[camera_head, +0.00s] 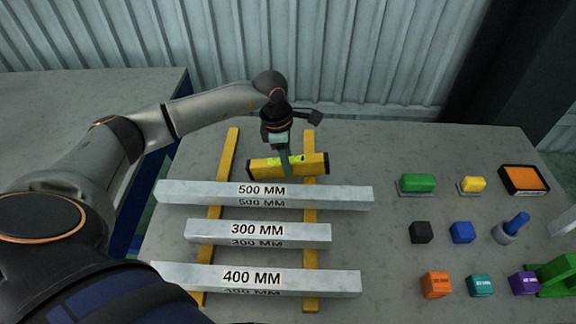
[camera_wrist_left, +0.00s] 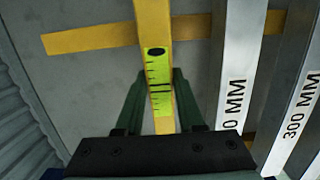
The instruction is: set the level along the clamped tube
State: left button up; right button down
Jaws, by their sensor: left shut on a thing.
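The yellow level (camera_head: 314,163) with a green vial lies crosswise behind the 500 MM tube (camera_head: 340,196). My left gripper (camera_head: 284,160) is shut on its middle from above. In the left wrist view the level (camera_wrist_left: 154,25) runs between the green fingers (camera_wrist_left: 158,100) and crosses over a yellow rail; its height above the rail is hard to judge. The 500 MM tube (camera_wrist_left: 238,60) lies beside it, with a gap. The 300 MM tube (camera_head: 210,231) and 400 MM tube (camera_head: 190,276) lie nearer on the rails. No clamp shows on any tube. My right gripper is out of view.
Two yellow rails (camera_head: 229,150) run under the tubes on the grey table (camera_head: 385,160). Several coloured blocks, an orange-topped tray (camera_head: 524,180), a blue-handled item (camera_head: 516,224) and a green fixture (camera_head: 558,276) stand at the right. A corrugated wall (camera_head: 330,50) rises behind.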

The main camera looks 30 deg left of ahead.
pick_arm(q)
grip_shut()
jog(key=shift+r, duration=0.1)
